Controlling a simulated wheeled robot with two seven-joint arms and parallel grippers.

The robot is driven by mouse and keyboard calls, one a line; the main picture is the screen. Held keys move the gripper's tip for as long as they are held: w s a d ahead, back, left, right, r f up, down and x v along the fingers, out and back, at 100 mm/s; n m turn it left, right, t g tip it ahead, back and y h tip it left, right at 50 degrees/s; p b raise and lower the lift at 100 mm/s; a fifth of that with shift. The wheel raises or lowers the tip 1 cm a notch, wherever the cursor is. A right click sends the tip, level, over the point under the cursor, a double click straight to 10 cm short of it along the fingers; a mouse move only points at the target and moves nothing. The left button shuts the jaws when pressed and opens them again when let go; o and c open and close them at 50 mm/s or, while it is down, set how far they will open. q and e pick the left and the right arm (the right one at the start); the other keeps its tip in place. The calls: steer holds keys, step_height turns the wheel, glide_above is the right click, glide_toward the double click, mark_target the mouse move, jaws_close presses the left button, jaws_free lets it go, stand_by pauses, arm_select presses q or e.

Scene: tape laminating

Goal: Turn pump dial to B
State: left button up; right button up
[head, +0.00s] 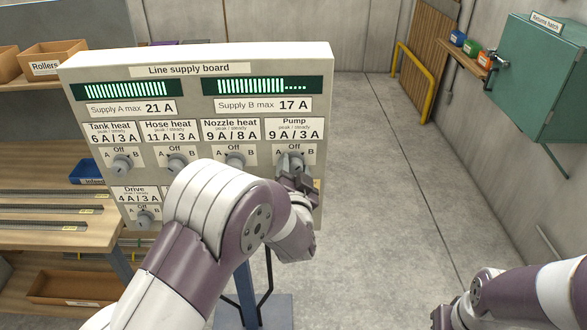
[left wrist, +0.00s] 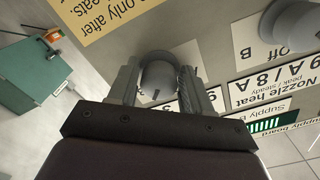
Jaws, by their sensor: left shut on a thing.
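The pump dial (head: 290,161) is a grey round knob under the "Pump 9 A / 3 A" label, at the right end of the upper dial row on the line supply board (head: 70,70). My left gripper (head: 294,178) is at this dial, its fingers shut around the knob. My right gripper (head: 444,318) is at the bottom right, away from the board, partly cut off.
Tank heat (head: 122,164), hose heat (head: 177,162) and nozzle heat (head: 235,159) dials sit left of the pump dial. The drive dial (head: 144,218) is below. A yellow notice (left wrist: 100,15) is near the gripper. A green cabinet (head: 537,80) hangs at right; the floor between is clear.

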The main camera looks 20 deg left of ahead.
arm_select(q)
steer(key=o, duration=0.9)
steer(key=b+v, duration=0.2)
steer(key=v, duration=1)
steer(key=shift+s+d, duration=0.15)
steer(key=shift+s, duration=0.2)
